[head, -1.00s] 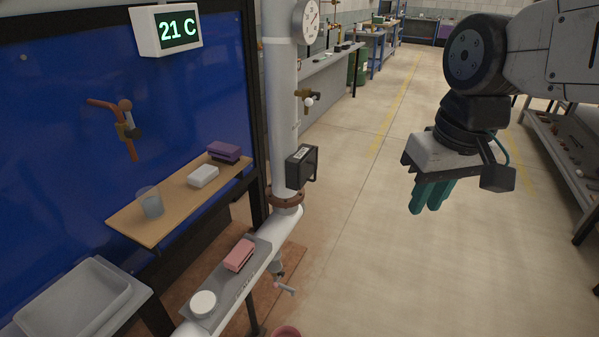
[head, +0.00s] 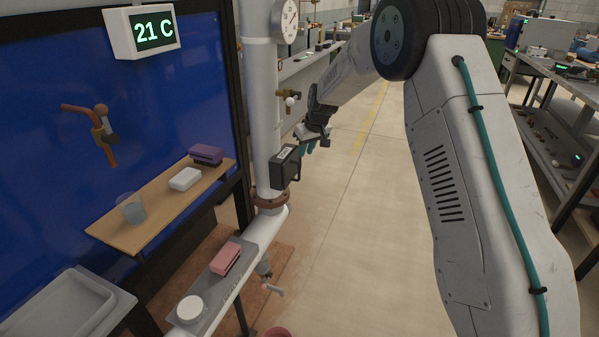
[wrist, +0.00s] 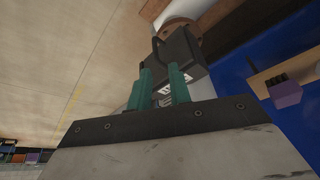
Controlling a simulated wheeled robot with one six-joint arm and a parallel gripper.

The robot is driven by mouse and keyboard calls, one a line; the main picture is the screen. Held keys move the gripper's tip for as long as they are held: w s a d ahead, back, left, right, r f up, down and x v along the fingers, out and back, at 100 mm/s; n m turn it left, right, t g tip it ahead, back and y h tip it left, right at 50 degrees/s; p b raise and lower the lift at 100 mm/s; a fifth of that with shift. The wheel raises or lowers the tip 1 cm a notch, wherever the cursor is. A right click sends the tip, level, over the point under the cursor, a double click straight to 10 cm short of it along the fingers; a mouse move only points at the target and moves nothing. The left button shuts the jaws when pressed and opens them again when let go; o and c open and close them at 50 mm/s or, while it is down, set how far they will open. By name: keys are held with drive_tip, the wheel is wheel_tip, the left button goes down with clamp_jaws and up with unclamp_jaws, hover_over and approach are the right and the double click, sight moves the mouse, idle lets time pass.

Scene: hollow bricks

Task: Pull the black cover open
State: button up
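The black cover (head: 285,167) is a small dark box on the side of the white upright pipe, with a pale label on its edge. It looks closed. In the wrist view the black cover (wrist: 184,47) lies just beyond my fingertips, with a dark loop at its left side. My gripper (head: 308,146) is at the right of the cover in the head view, close to it. In the wrist view my gripper (wrist: 162,74) has its teal fingers apart, with a pale patterned patch visible between them. I cannot tell whether a finger touches the cover.
The white pipe (head: 259,110) carries a gauge (head: 286,20) and a brass valve (head: 289,97). Below are a grey tray with a pink sponge (head: 225,258) and a tap (head: 270,288). A wooden shelf (head: 150,226) is at left. The floor to the right is open.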

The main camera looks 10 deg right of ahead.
sight(299, 179)
drive_tip(key=x, duration=0.4)
drive_tip(key=w+x, duration=0.1)
drive_tip(key=x, duration=0.4)
drive_tip(key=d+x, duration=0.1)
drive_tip(key=x, duration=0.4)
drive_tip(key=shift+w, duration=0.3)
clamp_jaws()
